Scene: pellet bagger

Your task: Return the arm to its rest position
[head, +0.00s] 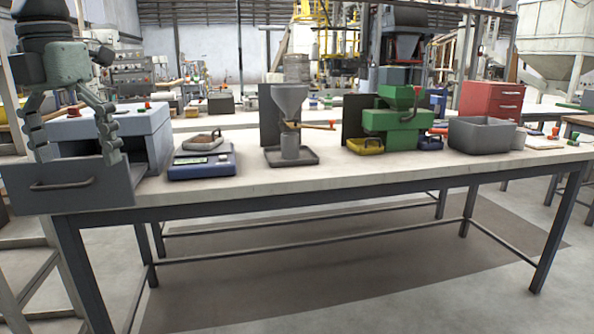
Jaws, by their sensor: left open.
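My left gripper (75,133) comes in from the upper left in the head view. Its two fingers point down and are spread apart, with nothing seen between them. The fingertips are over or in front of the open grey drawer (75,187) of the blue-grey cabinet (112,128); I cannot tell whether they reach inside it. The drawer front has a dark handle. The inside of the drawer is hidden. My right gripper is not in view.
The table's front strip is clear.

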